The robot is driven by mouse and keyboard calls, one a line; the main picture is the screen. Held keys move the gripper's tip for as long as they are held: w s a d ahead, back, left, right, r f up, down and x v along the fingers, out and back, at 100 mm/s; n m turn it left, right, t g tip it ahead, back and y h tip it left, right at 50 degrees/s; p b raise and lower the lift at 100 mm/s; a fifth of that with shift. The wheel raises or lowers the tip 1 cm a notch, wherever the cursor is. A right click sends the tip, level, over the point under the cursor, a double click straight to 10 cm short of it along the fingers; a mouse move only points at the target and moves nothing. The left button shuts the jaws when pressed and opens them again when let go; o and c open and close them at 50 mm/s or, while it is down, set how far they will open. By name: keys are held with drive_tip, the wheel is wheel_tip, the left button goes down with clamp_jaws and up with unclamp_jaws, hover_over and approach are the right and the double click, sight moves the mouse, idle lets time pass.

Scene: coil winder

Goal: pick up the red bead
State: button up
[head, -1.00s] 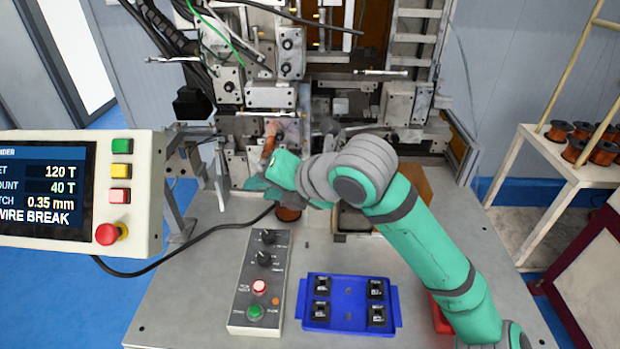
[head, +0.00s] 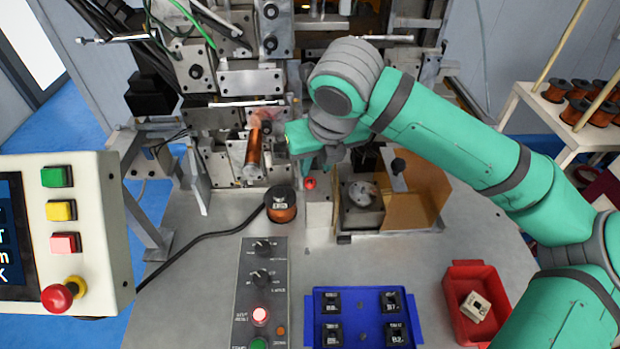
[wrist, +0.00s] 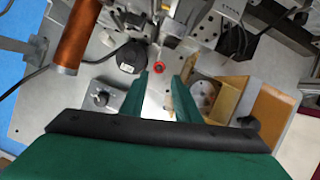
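The red bead (head: 310,183) sits at the top of a narrow light-grey block (head: 319,210) in the middle of the bench. In the wrist view the bead (wrist: 159,67) is a small red ring with a dark centre, just beyond the fingertips and roughly midway between them. My gripper (wrist: 163,82) is open, with its two green fingers apart and nothing between them. In the head view my gripper (head: 320,163) points down above and slightly behind the bead, its fingers partly hidden by my own arm.
A copper-wound coil (head: 254,150) and a wire spool (head: 281,205) stand left of the bead. A fixture with an amber guard (head: 415,195) stands close on the right. A control box (head: 262,285), a blue tray (head: 318,298) and a red bin (head: 456,283) lie nearer the front.

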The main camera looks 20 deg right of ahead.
sight(311, 182)
drive_tip(key=shift+s+x, duration=0.2)
drive_tip(key=shift+x, duration=3.3)
clamp_jaws()
